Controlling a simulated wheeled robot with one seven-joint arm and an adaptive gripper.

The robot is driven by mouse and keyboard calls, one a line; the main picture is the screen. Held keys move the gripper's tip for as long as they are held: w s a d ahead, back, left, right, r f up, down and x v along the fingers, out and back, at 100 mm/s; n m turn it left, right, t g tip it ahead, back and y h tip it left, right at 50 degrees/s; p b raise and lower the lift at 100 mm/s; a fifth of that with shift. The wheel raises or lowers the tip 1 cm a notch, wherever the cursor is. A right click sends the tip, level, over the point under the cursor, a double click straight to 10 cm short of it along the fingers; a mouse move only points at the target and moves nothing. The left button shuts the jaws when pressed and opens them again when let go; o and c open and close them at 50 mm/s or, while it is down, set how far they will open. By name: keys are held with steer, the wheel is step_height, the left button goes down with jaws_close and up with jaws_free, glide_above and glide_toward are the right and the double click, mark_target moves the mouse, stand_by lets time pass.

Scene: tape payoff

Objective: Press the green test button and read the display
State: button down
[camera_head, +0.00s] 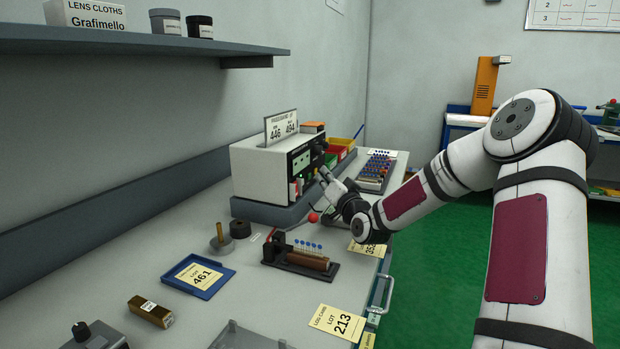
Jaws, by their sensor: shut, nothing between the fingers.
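The tester is a white box (262,172) on a grey base against the left wall, with a dark display panel (300,160) on its front. The display's reading is too small to make out. My gripper (321,154) is shut and empty, close in front of the box's face. It hides part of that face, and I cannot tell whether it touches.
A card reading 446 and 494 (281,127) stands on the box. A shelf (130,42) overhangs at upper left.

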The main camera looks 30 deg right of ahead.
steer(key=shift+w+a, duration=0.1)
steer(key=shift+w+a, duration=0.15)
steer(key=shift+w, duration=0.1)
stand_by(0.3)
steer(key=shift+w+a, duration=0.25)
steer(key=shift+w, duration=0.05)
stand_by(0.7)
stand_by(0.4)
steer(key=shift+s+d, duration=0.5)
steer(key=shift+s, duration=0.15)
steer(key=shift+s+d+p, duration=0.45)
steer(key=shift+s+d, duration=0.3)
steer(key=shift+s, duration=0.25)
steer(key=shift+s+d+p, duration=0.45)
steer(key=shift+s+d, duration=0.3)
steer(key=shift+s, duration=0.2)
